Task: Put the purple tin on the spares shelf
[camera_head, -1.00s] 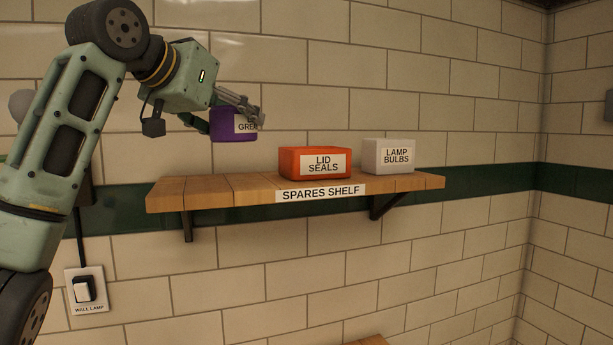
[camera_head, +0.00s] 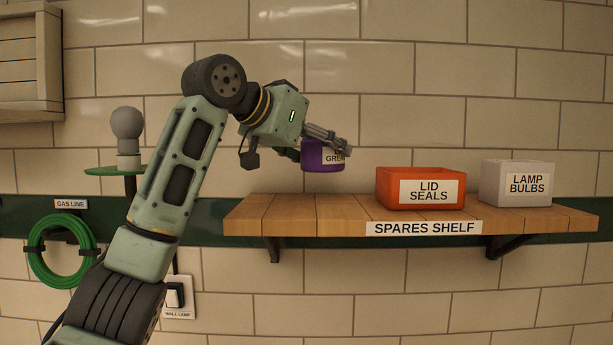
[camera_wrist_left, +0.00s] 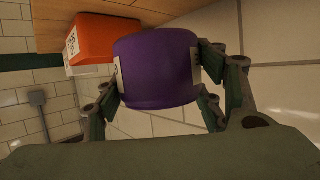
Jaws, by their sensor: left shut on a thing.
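The purple tin (camera_head: 320,160) has a white label, partly hidden, that starts "GRE". My left gripper (camera_head: 324,148) is shut on it and holds it upright above the left part of the wooden spares shelf (camera_head: 290,215). In the head view a small gap shows between the tin's bottom and the shelf top. In the left wrist view the purple tin (camera_wrist_left: 158,75) sits between both fingers, and the shelf (camera_wrist_left: 60,10) shows at the top. My right gripper is not in view.
An orange lid seals box (camera_head: 420,188) and a white lamp bulbs box (camera_head: 516,183) stand on the shelf's middle and right. The shelf's left part is bare. A green hose coil (camera_head: 38,272), a wall lamp (camera_head: 127,130) and its switch (camera_head: 178,297) are to the left.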

